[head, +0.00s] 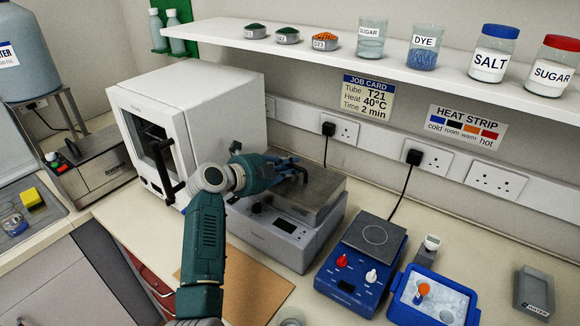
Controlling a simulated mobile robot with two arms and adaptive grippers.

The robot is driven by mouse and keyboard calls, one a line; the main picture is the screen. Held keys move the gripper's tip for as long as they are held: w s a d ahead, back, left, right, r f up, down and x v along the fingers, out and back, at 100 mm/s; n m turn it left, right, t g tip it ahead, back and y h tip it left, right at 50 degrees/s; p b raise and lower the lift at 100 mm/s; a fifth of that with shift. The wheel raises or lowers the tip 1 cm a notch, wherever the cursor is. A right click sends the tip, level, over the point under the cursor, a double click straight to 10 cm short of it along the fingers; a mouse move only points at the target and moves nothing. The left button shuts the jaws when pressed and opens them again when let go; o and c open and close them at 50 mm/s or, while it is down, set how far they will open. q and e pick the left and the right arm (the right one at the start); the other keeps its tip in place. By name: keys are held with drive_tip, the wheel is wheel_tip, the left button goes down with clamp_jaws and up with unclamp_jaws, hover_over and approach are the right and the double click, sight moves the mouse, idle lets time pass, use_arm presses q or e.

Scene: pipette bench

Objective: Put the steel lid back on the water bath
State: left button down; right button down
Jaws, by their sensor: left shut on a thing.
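The water bath (270,232) is a grey box with a small dark display and a dial on its front, standing mid-bench to the right of the white oven. The flat steel lid (318,190) is over the top of the bath, roughly level. I cannot tell whether it rests fully on the rim or is slightly above it. My left gripper (299,172) is shut on the lid from the left, with its fingers at the lid's upper side. The fingers and wrist hide the grip point and the lid's left part. My right gripper is not in view.
The white oven (222,100) stands close on the left, behind my left arm. A blue hotplate (352,275) and a blue ice tray (400,311) are on the right. A shelf (330,52) with jars overhangs the back. A brown mat (250,290) lies in front.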

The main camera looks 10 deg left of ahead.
use_arm(q)
drive_tip(key=shift+f, duration=0.15)
drive_tip(key=c, duration=1.7)
unclamp_jaws()
drive_tip(key=shift+c, duration=0.2)
drive_tip(key=shift+r+p, duration=0.3)
drive_tip(key=shift+r, duration=0.05)
drive_tip(key=b+v, duration=0.4)
drive_tip(key=v, duration=0.8)
drive_tip(key=shift+f, duration=0.15)
